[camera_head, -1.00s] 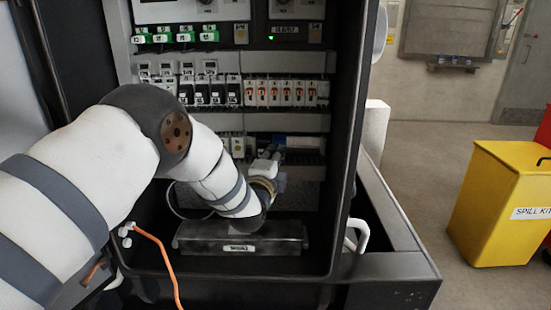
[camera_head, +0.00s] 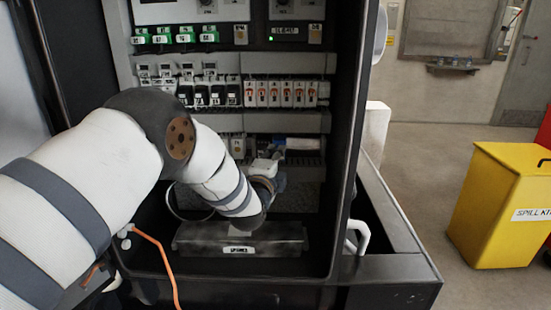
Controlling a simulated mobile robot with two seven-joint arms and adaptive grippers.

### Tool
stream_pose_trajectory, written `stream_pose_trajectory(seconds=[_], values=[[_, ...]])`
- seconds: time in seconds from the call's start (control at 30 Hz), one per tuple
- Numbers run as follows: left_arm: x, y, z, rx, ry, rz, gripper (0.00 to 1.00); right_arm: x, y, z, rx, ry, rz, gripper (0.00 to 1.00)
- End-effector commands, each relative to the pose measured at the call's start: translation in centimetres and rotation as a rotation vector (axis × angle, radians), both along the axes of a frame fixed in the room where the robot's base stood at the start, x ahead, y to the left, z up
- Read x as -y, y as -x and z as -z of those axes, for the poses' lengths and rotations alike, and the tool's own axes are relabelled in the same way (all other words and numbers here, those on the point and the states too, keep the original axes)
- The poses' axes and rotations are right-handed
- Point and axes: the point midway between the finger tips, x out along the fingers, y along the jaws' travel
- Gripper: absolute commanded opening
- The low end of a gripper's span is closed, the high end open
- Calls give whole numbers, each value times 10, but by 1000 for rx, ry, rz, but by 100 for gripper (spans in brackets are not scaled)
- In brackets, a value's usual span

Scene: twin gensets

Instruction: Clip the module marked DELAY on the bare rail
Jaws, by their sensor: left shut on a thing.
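My left arm reaches from the left into the open cabinet. My left gripper (camera_head: 276,166) points at the lowest row, just above the spares tray, and is shut. What it holds is mostly hidden by the wrist and fingers; I cannot read a DELAY mark. The lowest row has a few small modules (camera_head: 237,146) at its left and a white and blue piece (camera_head: 302,144) right of the gripper. The bare rail cannot be made out clearly behind the gripper. My right gripper is not in view.
Above, a full row of dark and orange-marked modules (camera_head: 285,93) and green terminals (camera_head: 184,35) fill the cabinet. A labelled grey tray (camera_head: 275,242) lies on the cabinet floor below my wrist. The cabinet's right side post (camera_head: 346,130) stands close. A yellow spill kit bin (camera_head: 488,210) is outside, right.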

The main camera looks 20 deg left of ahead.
Motion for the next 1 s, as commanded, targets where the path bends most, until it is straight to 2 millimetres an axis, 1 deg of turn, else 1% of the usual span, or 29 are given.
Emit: stream_pose_trajectory(seconds=[0.73, 0.77, 0.8, 0.83, 1.0], values=[[-1, -4, 2, -3, 0, 0, 0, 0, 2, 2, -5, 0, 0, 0], [-1, -4, 2, -3, 0, 0, 30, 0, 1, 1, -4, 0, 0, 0], [-1, -4, 1, -3, 0, 0, 39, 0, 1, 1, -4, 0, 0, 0], [-1, -4, 1, -2, 0, 0, 45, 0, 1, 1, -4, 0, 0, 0], [-1, -4, 1, -1, 0, 0, 46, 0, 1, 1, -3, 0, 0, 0]])
